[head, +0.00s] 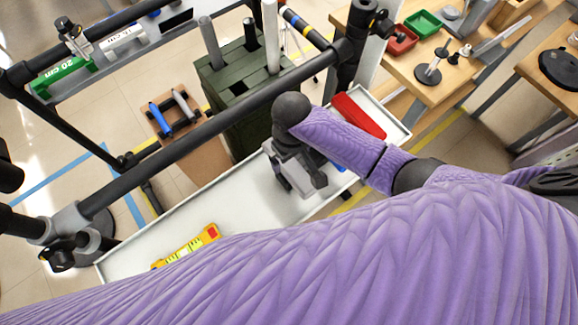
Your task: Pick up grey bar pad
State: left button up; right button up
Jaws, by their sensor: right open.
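A grey bar-shaped pad (210,43) appears to stand upright in the dark green slatted crate (222,100), behind the black rail. I cannot tell for certain that it is the grey bar pad; its lower end is hidden in the crate. My right gripper (303,188) is open over the white tray (240,198), to the right of and nearer than the crate, apart from the grey pad. I see nothing clearly held in its jaws. My left gripper is not in view.
A black rail frame (200,142) crosses between tray and crate. A white bar (271,38) stands by the grey one. The tray holds a red item (358,117) and a yellow level (187,246). Wooden tables (405,68) are at the right. My purple arm covers the foreground.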

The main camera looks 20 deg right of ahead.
aim_at(289, 164)
jog(key=f+b, duration=0.1)
jog(key=f, duration=0.1)
jog(key=f+b, duration=0.1)
jog(key=f, duration=0.2)
jog(key=shift+w+a+f+b, duration=0.1)
jog(key=shift+w+a+b, duration=0.1)
jog(key=shift+b, duration=0.15)
jog(key=shift+f, duration=0.2)
grip_shut()
dwell(0.4)
